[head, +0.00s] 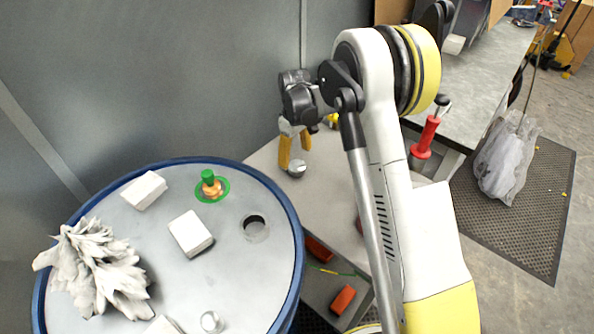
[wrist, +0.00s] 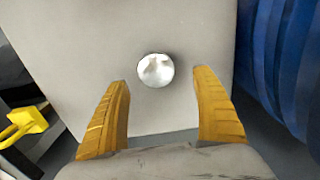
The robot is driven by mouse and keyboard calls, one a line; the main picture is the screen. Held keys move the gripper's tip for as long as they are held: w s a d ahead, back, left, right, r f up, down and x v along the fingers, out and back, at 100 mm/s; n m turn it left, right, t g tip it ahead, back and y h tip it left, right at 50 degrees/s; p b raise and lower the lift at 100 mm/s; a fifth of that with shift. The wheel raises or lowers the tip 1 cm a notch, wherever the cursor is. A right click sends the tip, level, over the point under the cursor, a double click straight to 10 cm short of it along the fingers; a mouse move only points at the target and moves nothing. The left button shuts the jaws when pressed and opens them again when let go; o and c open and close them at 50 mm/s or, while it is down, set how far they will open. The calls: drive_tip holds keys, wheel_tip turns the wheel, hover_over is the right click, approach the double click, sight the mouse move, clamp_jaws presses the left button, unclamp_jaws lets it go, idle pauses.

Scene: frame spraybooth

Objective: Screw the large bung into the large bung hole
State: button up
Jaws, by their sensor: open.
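A silver round cap, seemingly the large bung (head: 297,169), sits on the light grey bench beside the drum. It also shows in the wrist view (wrist: 155,70), just ahead of and between my fingertips. My gripper (head: 296,158) is open, its yellow fingers pointing down over the cap; nothing is held. In the wrist view my fingers (wrist: 160,80) are spread wider than the cap. The large bung hole (head: 255,228) is a dark open round hole in the right part of the drum lid (head: 160,240). I cannot tell the gap between fingertips and cap.
On the blue-rimmed drum lie white blocks (head: 190,233), a crumpled grey rag (head: 92,270), a green-and-brass fitting (head: 211,188) and another silver cap (head: 211,322). The drum's blue side (wrist: 285,60) is close at right in the wrist view. A grey wall (head: 180,80) stands behind.

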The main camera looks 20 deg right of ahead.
sight(297, 165)
drive_tip(key=f, duration=0.2)
drive_tip(key=f+b, duration=0.1)
drive_tip(key=f, duration=0.1)
drive_tip(key=f+b, duration=0.1)
drive_tip(key=shift+d+f, duration=0.3)
drive_tip(key=shift+f, duration=0.1)
drive_tip(key=shift+r, duration=0.15)
drive_tip(key=c, duration=1.3)
